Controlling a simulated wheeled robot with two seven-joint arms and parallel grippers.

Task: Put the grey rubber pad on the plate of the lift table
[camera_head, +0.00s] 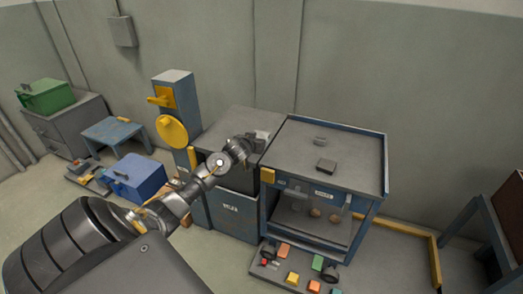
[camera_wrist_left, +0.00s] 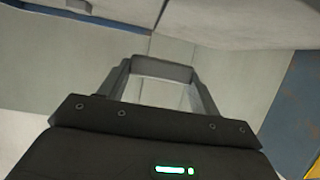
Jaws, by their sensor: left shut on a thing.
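My left gripper (camera_head: 256,140) reaches in from the left, over the grey top beside the blue-framed table. In the left wrist view my left gripper (camera_wrist_left: 160,75) is shut on a flat grey piece (camera_wrist_left: 161,68) that spans its fingertips. This looks like the grey rubber pad, a small light patch (camera_head: 262,134) at the fingertips in the head view. Which piece is the lift table is not certain; the blue-framed table (camera_head: 350,170) with a grey plate is one candidate, a low blue table (camera_head: 113,132) another. My right gripper is not in view.
A post with a yellow disc (camera_head: 172,131) stands left of my gripper. A blue box (camera_head: 138,178) and several coloured blocks sit low down. Much of the tabletop is bare.

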